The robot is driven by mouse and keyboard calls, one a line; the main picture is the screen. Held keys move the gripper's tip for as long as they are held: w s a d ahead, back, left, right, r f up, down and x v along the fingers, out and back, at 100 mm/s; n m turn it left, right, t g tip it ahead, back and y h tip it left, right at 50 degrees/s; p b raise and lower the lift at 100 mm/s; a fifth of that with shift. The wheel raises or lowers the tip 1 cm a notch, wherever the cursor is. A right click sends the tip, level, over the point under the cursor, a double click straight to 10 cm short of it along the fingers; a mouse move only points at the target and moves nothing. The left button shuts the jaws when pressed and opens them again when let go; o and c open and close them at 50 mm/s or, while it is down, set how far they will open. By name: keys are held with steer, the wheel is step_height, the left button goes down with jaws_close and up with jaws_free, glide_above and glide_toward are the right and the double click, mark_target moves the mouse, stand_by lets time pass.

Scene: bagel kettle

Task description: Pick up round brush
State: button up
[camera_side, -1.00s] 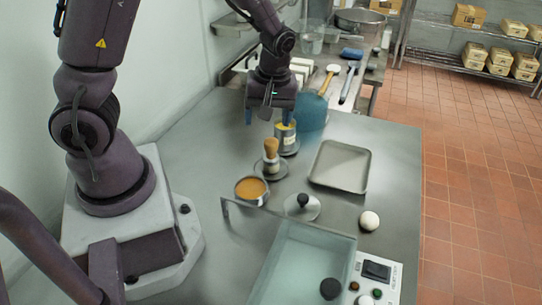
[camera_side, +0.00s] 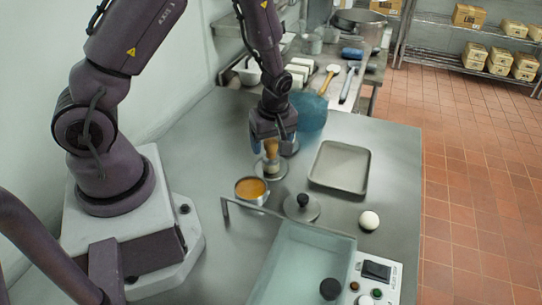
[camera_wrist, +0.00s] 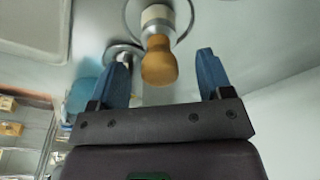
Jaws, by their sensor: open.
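The round brush (camera_side: 271,152) stands upright on a round metal dish (camera_side: 272,172), with its tan wooden handle up. In the wrist view the brush (camera_wrist: 158,62) shows its bulbous handle, with a pale band beyond it. My gripper (camera_side: 270,138) is open just over the top of the brush. In the wrist view the two blue fingers of my gripper (camera_wrist: 163,60) are spread, with the handle showing in the gap between them, closer to the left finger. I cannot tell whether a finger touches it. The upper handle is partly hidden in the side view.
A bowl of orange-brown liquid (camera_side: 250,190) sits in front of the brush. A grey tray (camera_side: 342,184), a black-knobbed lid (camera_side: 302,208) and a pale ball (camera_side: 369,220) are to the right. A blue container (camera_side: 312,112) stands behind. A basin (camera_side: 300,265) is in front.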

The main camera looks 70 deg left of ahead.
mark_target(271, 151)
step_height(271, 151, down, 4)
steer(key=shift+a+r, duration=0.1)
steer(key=shift+a, duration=0.05)
steer(key=c, duration=1)
steer(key=shift+r, duration=0.1)
step_height(271, 151, up, 10)
steer(key=shift+f, duration=0.1)
